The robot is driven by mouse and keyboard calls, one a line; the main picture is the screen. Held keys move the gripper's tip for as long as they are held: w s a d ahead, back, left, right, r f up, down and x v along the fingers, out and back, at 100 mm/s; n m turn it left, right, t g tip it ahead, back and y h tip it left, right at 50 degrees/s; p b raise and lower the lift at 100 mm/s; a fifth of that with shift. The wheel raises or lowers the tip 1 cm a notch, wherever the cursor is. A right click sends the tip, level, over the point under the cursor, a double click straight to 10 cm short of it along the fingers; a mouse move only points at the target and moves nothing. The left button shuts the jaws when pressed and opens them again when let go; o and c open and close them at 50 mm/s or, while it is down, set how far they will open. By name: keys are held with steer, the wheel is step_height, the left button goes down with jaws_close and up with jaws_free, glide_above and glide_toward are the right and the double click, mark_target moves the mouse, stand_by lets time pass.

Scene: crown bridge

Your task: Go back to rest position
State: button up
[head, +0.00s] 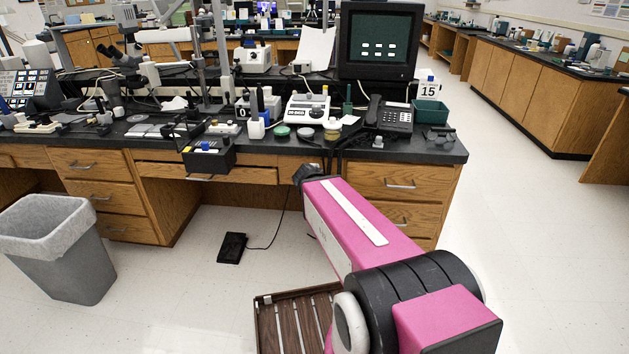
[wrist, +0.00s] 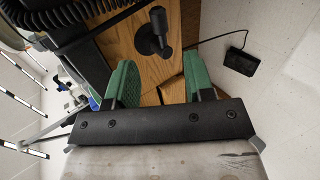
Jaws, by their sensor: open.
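In the wrist view, my gripper (wrist: 160,70) has two green fingers set wide apart, with nothing held between them. Wooden bench front and a dark knob-like part (wrist: 154,35) show beyond the fingers. In the head view, my pink arm reaches forward from the lower right to the front of the black-topped bench (head: 270,145). The far end of my arm is by the bench edge, and my fingers cannot be made out there.
The bench carries a telephone (head: 389,117), a white balance (head: 308,108), a monitor (head: 380,40) and a black box (head: 209,156) at its front edge. A grey bin (head: 62,255), a black floor pedal (head: 232,247) and a slatted wooden piece (head: 290,318) stand below. Floor at right is clear.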

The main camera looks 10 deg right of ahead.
steer(key=shift+s+a+r, duration=0.15)
steer(key=shift+s+r, duration=0.15)
steer(key=shift+s, duration=0.2)
steer(key=s+a+f+m+g+y, duration=0.1)
steer(key=s+f+m+g+y, duration=0.3)
steer(key=s+f+m+g, duration=0.6)
step_height(320, 180, down, 2)
steer(key=s+m, duration=0.3)
steer(key=m, duration=0.1)
steer(key=shift+a, duration=0.2)
steer(key=shift+w+f, duration=0.1)
stand_by(0.5)
